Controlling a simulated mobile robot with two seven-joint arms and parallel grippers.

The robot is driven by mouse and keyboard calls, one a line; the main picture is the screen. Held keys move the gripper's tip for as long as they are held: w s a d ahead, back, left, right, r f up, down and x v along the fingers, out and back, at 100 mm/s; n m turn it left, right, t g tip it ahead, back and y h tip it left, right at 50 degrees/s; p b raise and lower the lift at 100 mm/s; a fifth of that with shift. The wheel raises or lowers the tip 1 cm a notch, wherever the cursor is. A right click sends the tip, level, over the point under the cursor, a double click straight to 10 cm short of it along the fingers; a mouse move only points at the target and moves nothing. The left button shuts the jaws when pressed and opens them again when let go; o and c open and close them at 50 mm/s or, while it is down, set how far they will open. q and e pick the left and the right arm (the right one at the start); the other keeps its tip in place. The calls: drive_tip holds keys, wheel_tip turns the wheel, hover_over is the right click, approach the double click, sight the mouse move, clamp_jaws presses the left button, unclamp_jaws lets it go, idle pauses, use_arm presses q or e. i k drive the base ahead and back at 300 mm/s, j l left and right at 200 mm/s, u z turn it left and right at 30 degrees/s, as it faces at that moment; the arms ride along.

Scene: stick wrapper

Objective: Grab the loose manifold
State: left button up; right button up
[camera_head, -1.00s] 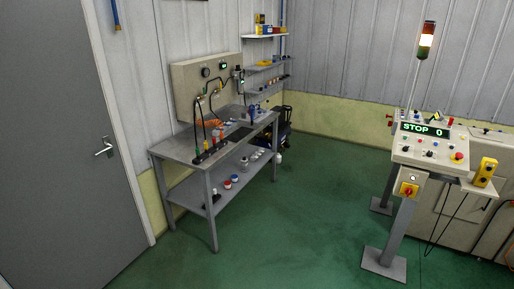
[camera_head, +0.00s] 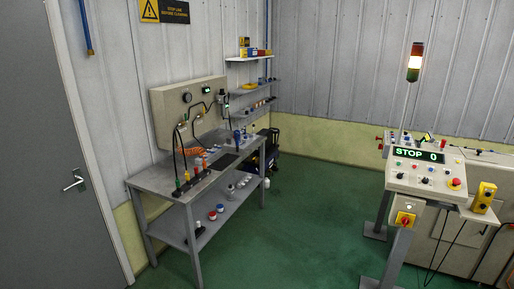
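A grey workbench (camera_head: 160,180) stands against the left wall, with a beige back panel (camera_head: 165,107) carrying gauges and hoses. On its top near the front edge is a dark strip (camera_head: 192,184) with several coloured upright fittings, joined to hoses; it may be the manifold, but I cannot tell if it is loose. An orange coiled item (camera_head: 196,152) lies behind it. A dark flat mat (camera_head: 224,161) and a blue tool (camera_head: 237,137) are further right on the top. Neither of my grippers is in view.
Cups and jars (camera_head: 220,208) sit on the bench's lower shelf. Wall shelves (camera_head: 252,86) hold small boxes beyond the bench. A control console (camera_head: 425,174) reading STOP 0 stands at right. A grey door (camera_head: 60,150) is at left. The green floor (camera_head: 310,220) between bench and console is clear.

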sight(240, 186)
drive_tip(key=i+z, duration=0.15)
drive_tip(key=i, duration=2.1)
drive_tip(key=i+u, duration=0.15)
drive_tip(key=i, duration=0.3)
drive_tip(key=i+l+u, duration=0.1)
drive_tip(key=i, duration=0.35)
drive_tip(key=i+l+u, duration=0.15)
drive_tip(key=i, duration=0.3)
drive_tip(key=i+l+u, duration=0.1)
drive_tip(key=i+l, duration=0.15)
drive_tip(key=i, duration=0.2)
drive_tip(key=i+l+u, duration=0.15)
drive_tip(key=i, duration=0.3)
drive_tip(key=i+l+u, duration=0.25)
drive_tip(key=u, duration=0.15)
drive_tip(key=i+l+u, duration=0.6)
drive_tip(key=l+u, duration=0.15)
drive_tip(key=i+l+u, duration=0.15)
drive_tip(key=l+u, duration=0.2)
drive_tip(key=l, duration=0.15)
